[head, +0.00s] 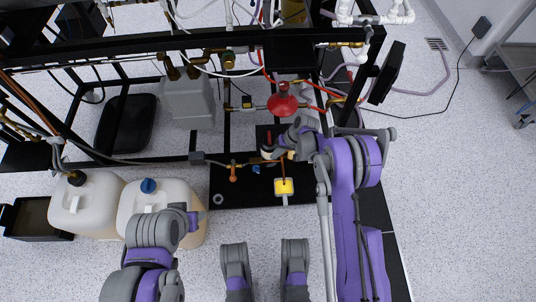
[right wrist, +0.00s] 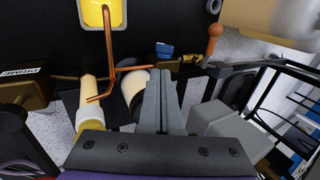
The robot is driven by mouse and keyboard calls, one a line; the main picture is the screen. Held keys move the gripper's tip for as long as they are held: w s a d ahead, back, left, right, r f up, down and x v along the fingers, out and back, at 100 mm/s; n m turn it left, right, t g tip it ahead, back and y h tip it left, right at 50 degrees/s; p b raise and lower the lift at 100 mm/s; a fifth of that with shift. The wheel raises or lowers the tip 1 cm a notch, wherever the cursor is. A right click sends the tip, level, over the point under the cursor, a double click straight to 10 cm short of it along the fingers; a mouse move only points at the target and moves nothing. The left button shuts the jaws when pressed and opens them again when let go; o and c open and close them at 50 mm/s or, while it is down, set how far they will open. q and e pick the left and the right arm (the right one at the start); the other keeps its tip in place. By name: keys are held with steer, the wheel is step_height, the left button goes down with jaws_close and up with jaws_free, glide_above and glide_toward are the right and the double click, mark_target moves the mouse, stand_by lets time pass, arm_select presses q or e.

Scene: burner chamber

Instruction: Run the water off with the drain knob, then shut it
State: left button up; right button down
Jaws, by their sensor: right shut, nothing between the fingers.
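My right gripper (head: 268,153) is shut and empty near the brass and copper pipework. In the right wrist view its grey fingers (right wrist: 161,85) lie together, pointing toward a small blue handle (right wrist: 164,49), with a visible gap. The blue handle (head: 256,170) sits by the copper pipe. An orange knob (head: 233,178) stands to its left on the pipe; it also shows in the right wrist view (right wrist: 215,31). No label shows which one is the drain knob. A bent copper pipe (right wrist: 108,45) leads to a yellow-filled white cup (head: 284,187). My left gripper (head: 190,219) is low at left, its fingers unclear.
Two white jugs (head: 80,205) stand on the floor at left, one with a blue cap (head: 149,186). A red funnel (head: 282,104) is behind my right gripper. The black frame (head: 60,47) and hoses crowd the back. Speckled floor (head: 460,200) is open at right.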

steer(key=b, duration=0.3)
glide_toward(256, 170)
steer(key=x, duration=0.5)
steer(key=shift+w+d+f, duration=0.1)
steer(key=shift+d+f, duration=0.05)
steer(key=shift+d, duration=0.1)
arm_select(q)
steer(key=shift+s+x, duration=0.15)
steer(key=shift+x, duration=0.55)
steer(key=shift+s+x, duration=0.15)
steer(key=shift+x, duration=0.6)
arm_select(e)
steer(key=shift+a+f, duration=0.4)
steer(key=shift+a, duration=0.15)
